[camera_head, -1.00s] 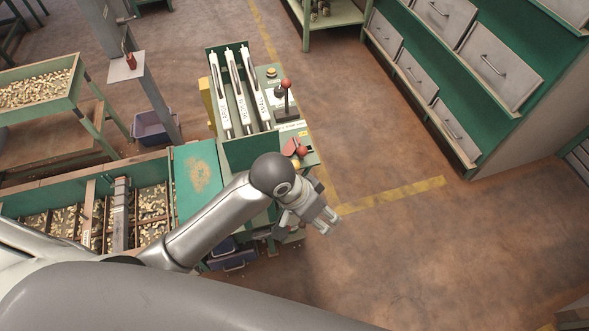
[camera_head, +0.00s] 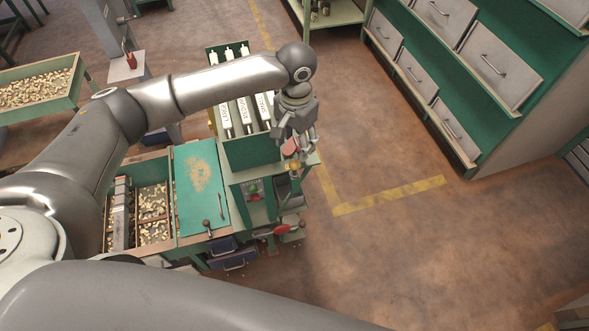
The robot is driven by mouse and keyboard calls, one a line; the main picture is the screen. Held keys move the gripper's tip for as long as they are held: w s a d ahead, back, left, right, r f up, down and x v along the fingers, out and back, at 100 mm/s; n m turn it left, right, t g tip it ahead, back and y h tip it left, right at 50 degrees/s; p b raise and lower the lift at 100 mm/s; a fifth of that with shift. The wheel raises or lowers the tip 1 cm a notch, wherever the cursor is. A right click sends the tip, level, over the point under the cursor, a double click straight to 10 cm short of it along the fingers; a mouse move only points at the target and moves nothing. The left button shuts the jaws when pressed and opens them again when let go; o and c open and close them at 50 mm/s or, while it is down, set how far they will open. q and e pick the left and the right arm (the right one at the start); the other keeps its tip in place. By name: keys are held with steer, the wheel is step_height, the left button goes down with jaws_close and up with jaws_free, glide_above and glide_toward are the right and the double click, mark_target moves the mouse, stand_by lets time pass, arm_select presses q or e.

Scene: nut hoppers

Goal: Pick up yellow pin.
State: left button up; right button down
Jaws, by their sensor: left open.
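A small yellow piece (camera_head: 294,165), which I take to be the yellow pin, shows at the front edge of the green machine's top. My left gripper (camera_head: 296,152) points down right above it, with its fingers open. The fingertips overlap the piece in the picture, and I cannot tell whether they touch it. A red part (camera_head: 290,146) shows partly between and behind the fingers. The pin's lower part is too small to make out. My right gripper is out of view.
A green box with labelled white tubes (camera_head: 227,118) stands behind my left arm. A hopper of nuts (camera_head: 152,201) and a green lid (camera_head: 197,172) lie to the left. Grey drawers (camera_head: 500,62) stand at the right. The floor between is clear.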

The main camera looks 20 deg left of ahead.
mark_target(295, 161)
arm_select(q)
step_height(295, 161, down, 5)
steer(key=shift+r+p, duration=0.2)
steer(key=shift+p, duration=0.2)
step_height(295, 161, down, 5)
steer(key=shift+s+a+r+p, duration=0.1)
steer(key=shift+p, duration=0.85)
steer(key=shift+f, duration=0.35)
steer(key=c, duration=1.1)
jaws_close()
steer(key=shift+r, duration=0.1)
